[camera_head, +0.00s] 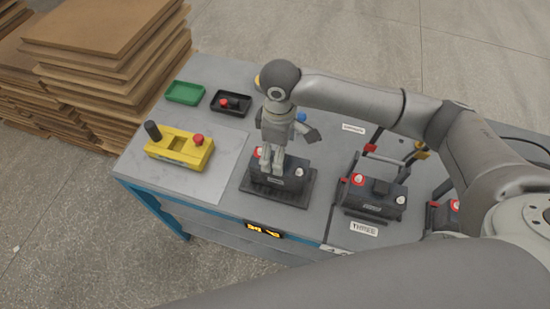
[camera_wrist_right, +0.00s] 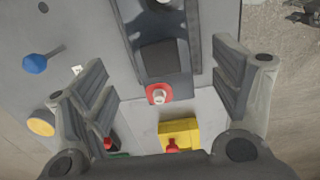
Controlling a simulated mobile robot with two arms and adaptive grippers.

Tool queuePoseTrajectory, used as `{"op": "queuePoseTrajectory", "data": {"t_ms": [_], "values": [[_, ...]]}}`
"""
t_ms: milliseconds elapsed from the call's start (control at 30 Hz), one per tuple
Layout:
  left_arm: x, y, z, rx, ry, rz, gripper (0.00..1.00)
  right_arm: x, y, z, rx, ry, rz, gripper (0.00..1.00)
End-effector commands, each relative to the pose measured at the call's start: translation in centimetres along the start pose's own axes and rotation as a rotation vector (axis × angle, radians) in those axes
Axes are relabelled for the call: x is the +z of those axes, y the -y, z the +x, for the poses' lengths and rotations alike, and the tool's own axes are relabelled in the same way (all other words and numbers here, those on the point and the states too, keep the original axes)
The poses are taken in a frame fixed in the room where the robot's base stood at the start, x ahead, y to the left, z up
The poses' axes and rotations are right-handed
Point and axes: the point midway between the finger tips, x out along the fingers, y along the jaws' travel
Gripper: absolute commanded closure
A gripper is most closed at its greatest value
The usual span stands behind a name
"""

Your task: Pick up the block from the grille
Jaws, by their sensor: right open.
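A dark block (camera_head: 292,179), a battery with a red-ringed terminal and a pale terminal, sits on a black grille (camera_head: 298,197) near the table's front edge. My right gripper (camera_head: 271,164) points down over it and hides part of its top. In the right wrist view the open gripper (camera_wrist_right: 162,85) has one ribbed finger on each side of the block's dark body (camera_wrist_right: 158,58). The red-ringed terminal (camera_wrist_right: 159,94) shows between the fingers. Whether the fingers touch the block cannot be told. My left gripper is not in view.
Other batteries (camera_head: 374,195) stand to the right, with a "THREE" label (camera_head: 364,229) in front. A yellow box (camera_head: 180,148), a green tray (camera_head: 185,92) and a black tray (camera_head: 231,103) lie to the left. Stacked boards (camera_head: 105,60) stand beyond the table's left edge.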

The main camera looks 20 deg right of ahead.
Motion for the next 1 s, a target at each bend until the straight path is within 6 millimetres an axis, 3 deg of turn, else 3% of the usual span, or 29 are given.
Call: {"op": "queuePoseTrajectory", "data": {"t_ms": [200, 467, 567, 800, 1000], "values": [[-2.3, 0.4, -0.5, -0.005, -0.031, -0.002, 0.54, 0.1, 0.1, 3.4, -0.003, 0.004, 0.001, 0.17], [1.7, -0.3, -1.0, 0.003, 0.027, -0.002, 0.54, 0.0, -0.1, 5.5, -0.002, 0.002, -0.001, 0.17], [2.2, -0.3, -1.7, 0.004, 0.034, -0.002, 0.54, -0.1, -0.3, 6.8, -0.001, 0.002, 0.0, 0.17], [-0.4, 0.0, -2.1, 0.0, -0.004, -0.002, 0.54, -0.1, -0.5, 9.8, 0.0, 0.001, -0.002, 0.17], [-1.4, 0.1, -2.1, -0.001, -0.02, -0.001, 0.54, -0.1, -0.5, 10.2, 0.001, -0.001, -0.002, 0.17]]}}
